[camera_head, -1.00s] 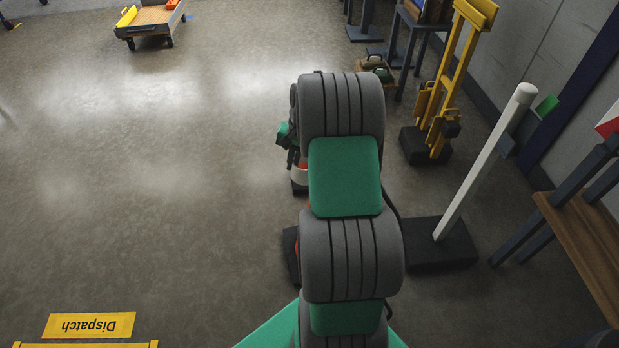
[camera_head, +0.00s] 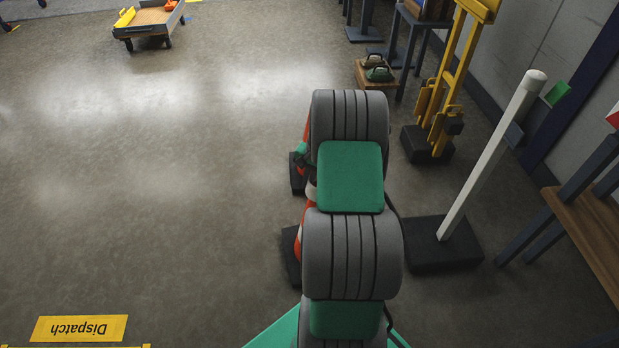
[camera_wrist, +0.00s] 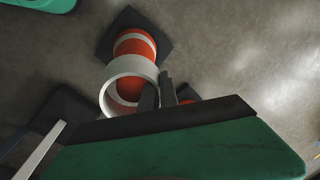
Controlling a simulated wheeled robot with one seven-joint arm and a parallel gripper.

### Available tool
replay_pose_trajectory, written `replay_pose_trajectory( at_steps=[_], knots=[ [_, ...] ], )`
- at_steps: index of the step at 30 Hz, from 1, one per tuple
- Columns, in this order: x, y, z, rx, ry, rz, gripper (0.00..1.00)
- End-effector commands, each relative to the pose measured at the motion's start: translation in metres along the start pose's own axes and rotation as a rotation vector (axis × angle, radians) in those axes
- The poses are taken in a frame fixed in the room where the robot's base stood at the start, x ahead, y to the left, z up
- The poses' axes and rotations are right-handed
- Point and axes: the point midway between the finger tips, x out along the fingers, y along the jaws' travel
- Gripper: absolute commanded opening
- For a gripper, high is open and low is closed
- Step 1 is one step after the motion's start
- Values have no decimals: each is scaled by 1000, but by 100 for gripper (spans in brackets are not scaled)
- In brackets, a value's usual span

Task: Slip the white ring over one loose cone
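The white ring (camera_wrist: 109,94) is in the wrist view, at the fingers of my gripper (camera_wrist: 158,92). The two dark fingers are close together at its right wall and appear to pinch it. An orange and white cone (camera_wrist: 135,46) on a dark square base stands beyond the ring. Orange shows through the ring's opening; I cannot tell whether the ring is around the cone or only in front of it. More orange (camera_wrist: 187,92) shows behind the fingers.
A white post (camera_head: 490,160) on a dark base (camera_head: 440,262) stands right of my arm. A cart (camera_head: 150,22) is far left. The floor on the left is clear.

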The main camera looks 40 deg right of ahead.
Motion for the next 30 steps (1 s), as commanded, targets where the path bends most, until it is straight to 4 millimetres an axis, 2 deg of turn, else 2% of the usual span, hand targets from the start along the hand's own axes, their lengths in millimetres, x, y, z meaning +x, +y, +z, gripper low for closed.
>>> replay_pose_trajectory(
  at_steps=[3,11,12,21,30],
  knots=[
    [7,1,0,-1,2,-1,0],
    [8,1,0,0,1,0,0],
    [8,1,0,0,1,0,6],
    [9,3,1,2,-2,2,30],
    [11,5,2,5,-7,5,30]
  ],
)
